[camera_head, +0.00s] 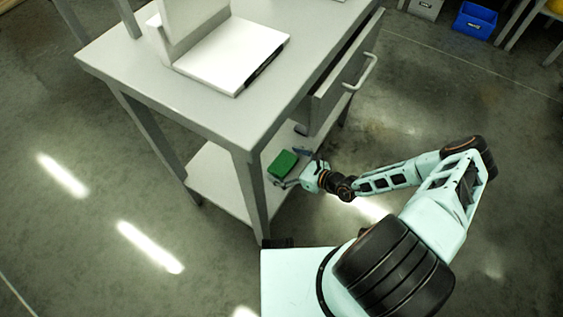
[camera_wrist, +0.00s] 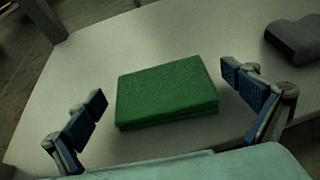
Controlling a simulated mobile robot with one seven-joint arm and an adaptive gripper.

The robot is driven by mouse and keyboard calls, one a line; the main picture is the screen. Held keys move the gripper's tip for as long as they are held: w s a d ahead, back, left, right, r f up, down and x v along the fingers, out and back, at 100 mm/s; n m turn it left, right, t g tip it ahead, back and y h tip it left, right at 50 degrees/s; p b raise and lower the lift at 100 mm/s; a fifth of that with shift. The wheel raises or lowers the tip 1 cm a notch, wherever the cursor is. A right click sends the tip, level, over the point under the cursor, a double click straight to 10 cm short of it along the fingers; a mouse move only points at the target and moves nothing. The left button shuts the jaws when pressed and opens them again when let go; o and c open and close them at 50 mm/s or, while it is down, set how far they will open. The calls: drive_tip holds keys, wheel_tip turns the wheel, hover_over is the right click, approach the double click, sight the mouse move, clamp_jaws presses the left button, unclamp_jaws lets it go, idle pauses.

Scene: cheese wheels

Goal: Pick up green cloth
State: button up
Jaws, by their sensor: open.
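The green cloth (camera_head: 283,163) is a folded, flat rectangular stack on the lower shelf (camera_head: 222,180) of a grey table. In the wrist view the green cloth (camera_wrist: 167,94) lies in the middle, between and just beyond my two blue-padded fingertips. My gripper (camera_head: 290,168) reaches in at the shelf's right side, beside the cloth. In the wrist view my gripper (camera_wrist: 168,98) is open, with one finger on each side of the cloth and a visible gap at both sides. Nothing is held.
The grey tabletop (camera_head: 130,60) overhangs the shelf, with a white device (camera_head: 225,60) on it. An open drawer (camera_head: 345,75) juts out above my arm. A table leg (camera_head: 250,195) stands left of my gripper. A dark grey object (camera_wrist: 295,40) lies right of the cloth.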

drive_tip(key=shift+c, duration=0.4)
drive_tip(key=c, duration=1.1)
drive_tip(key=shift+o, duration=0.2)
